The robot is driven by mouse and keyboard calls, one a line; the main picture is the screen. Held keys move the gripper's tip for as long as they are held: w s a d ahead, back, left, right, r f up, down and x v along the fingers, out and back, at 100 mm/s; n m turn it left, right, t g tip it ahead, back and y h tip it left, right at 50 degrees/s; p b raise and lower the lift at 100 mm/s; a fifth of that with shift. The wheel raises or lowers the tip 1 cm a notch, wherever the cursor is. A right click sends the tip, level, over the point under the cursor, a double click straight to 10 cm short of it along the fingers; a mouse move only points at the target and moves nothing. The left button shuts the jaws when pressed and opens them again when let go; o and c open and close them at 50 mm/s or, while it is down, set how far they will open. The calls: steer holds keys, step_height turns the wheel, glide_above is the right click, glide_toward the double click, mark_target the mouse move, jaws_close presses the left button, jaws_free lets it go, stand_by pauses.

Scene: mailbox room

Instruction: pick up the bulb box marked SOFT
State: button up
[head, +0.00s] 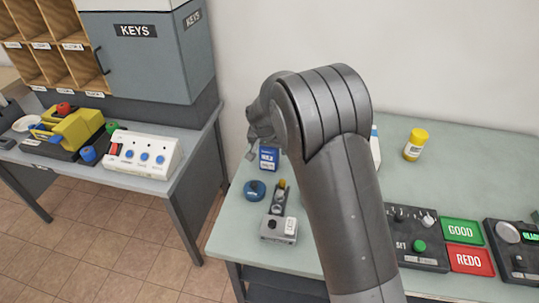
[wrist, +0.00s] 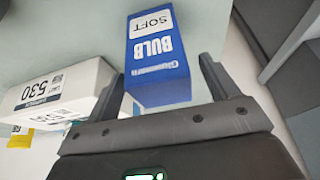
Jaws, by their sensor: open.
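The blue and white bulb box (wrist: 155,65) reads BULB and SOFT in the wrist view, upside down to the camera. In the head view the blue box (head: 269,158) stands on the green table, partly covered by my arm. My gripper (wrist: 160,80) is open, with one finger on each side of the box's near end. Gaps show between the fingers and the box, and I cannot tell whether either touches it. In the head view the gripper's fingers are mostly hidden behind my arm.
A white box marked 530 (wrist: 60,92) lies close beside one finger. On the green table (head: 470,150) are a blue round item (head: 255,190), a small grey device (head: 279,227), a yellow jar (head: 415,145) and a panel with GOOD and REDO (head: 462,231). The table's back right is clear.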

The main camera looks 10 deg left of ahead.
steer(key=x, duration=0.3)
steer(key=shift+f, duration=0.35)
steer(key=shift+c, duration=0.3)
steer(key=c, duration=1)
steer(key=shift+r, duration=0.1)
